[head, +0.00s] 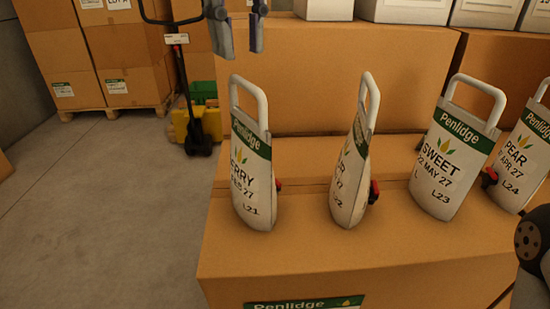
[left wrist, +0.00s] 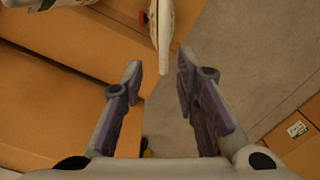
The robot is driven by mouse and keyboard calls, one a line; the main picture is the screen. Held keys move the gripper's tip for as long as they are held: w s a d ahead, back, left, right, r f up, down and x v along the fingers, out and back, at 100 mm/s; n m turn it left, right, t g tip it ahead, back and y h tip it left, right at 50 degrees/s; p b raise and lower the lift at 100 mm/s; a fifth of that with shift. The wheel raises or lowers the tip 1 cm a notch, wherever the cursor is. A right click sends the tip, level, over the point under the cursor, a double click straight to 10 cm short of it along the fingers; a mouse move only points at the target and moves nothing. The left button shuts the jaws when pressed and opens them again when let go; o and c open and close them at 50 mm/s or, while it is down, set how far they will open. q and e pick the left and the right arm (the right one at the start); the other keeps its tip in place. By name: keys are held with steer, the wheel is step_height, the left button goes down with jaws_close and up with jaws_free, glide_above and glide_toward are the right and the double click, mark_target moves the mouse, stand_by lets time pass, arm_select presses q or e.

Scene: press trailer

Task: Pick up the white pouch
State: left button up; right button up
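Several white pouches with looped handles and green Penlidge bands stand upright in a row on a cardboard box. The leftmost, L21 (head: 252,185), is turned partly sideways; L22 (head: 348,180) is nearly edge-on. SWEET L23 (head: 447,165) and PEAR L24 (head: 519,160) face me more. My left gripper (head: 238,32) is open and empty, above and behind L21's handle. In the left wrist view, the open fingers (left wrist: 160,85) point toward a pouch (left wrist: 164,28) seen edge-on, beyond the fingertips and not touching them. My right gripper is out of view; a dark arm joint shows at the right edge.
The pouches' box (head: 330,250) has a taller box (head: 340,80) behind it, topped by white containers (head: 410,10). A pallet jack (head: 190,110) and stacked cartons (head: 125,60) stand back left. The grey floor (head: 100,210) at left is clear.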

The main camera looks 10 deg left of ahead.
arm_select(q)
glide_above(248, 115)
steer(key=a, duration=0.1)
step_height(248, 115, down, 4)
steer(key=f, duration=0.2)
steer(key=f+b, duration=0.1)
steer(key=f, duration=0.1)
steer(key=d+f, duration=0.1)
steer(key=f, duration=0.2)
steer(key=shift+s+b, duration=0.1)
steer(key=shift+b, duration=0.3)
steer(key=shift+f, duration=0.35)
steer(key=shift+r, duration=0.1)
jaws_close()
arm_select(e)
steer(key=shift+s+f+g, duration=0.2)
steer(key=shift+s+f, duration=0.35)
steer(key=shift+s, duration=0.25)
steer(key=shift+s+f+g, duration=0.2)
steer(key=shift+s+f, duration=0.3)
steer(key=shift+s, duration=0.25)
